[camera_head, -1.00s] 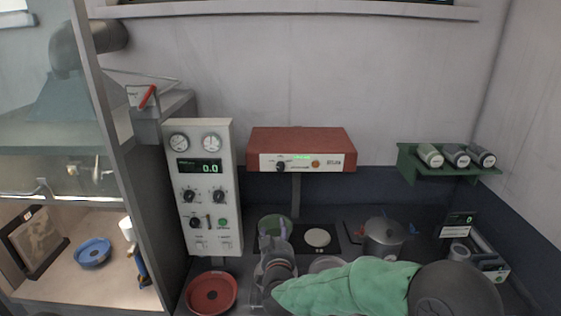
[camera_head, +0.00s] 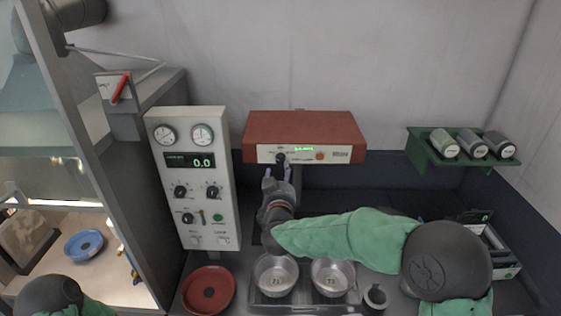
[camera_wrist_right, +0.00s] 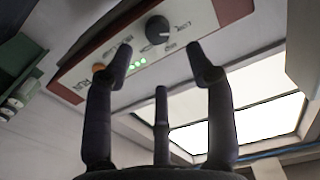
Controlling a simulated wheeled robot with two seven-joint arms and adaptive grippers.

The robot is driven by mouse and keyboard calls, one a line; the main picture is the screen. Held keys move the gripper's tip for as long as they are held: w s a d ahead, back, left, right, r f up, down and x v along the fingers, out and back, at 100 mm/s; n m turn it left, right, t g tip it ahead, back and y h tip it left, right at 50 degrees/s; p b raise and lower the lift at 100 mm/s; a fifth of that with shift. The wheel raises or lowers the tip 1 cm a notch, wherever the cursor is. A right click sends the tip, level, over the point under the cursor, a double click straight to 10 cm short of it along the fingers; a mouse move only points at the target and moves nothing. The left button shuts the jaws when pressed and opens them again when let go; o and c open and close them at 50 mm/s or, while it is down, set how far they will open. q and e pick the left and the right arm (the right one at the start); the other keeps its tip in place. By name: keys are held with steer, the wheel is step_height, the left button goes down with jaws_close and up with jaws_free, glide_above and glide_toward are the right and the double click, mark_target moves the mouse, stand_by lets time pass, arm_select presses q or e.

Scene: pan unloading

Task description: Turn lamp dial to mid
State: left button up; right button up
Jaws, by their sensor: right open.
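The lamp (camera_head: 303,128) is a red-brown box with a pale front panel on the wall post. Its dark round dial (camera_head: 281,158) is on the panel's left part, beside a green display. My right gripper (camera_head: 277,172) is just below the dial, fingers pointing up, open and empty. In the right wrist view the dial (camera_wrist_right: 158,30) is beyond the tips of the spread fingers (camera_wrist_right: 152,68), apart from them. I cannot clearly read the dial's setting. My left gripper is not in view; only part of that arm shows at the lower left.
A white instrument panel (camera_head: 192,215) stands left of the lamp. A red dish (camera_head: 208,291), two metal pans (camera_head: 276,273) (camera_head: 333,275) in a clear tray and a small dark cup (camera_head: 375,297) are below. A green shelf (camera_head: 424,155) with several cylinders is at right.

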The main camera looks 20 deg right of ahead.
mark_target(281, 160)
steer(key=x, duration=0.7)
steer(key=shift+f, duration=0.2)
jaws_close()
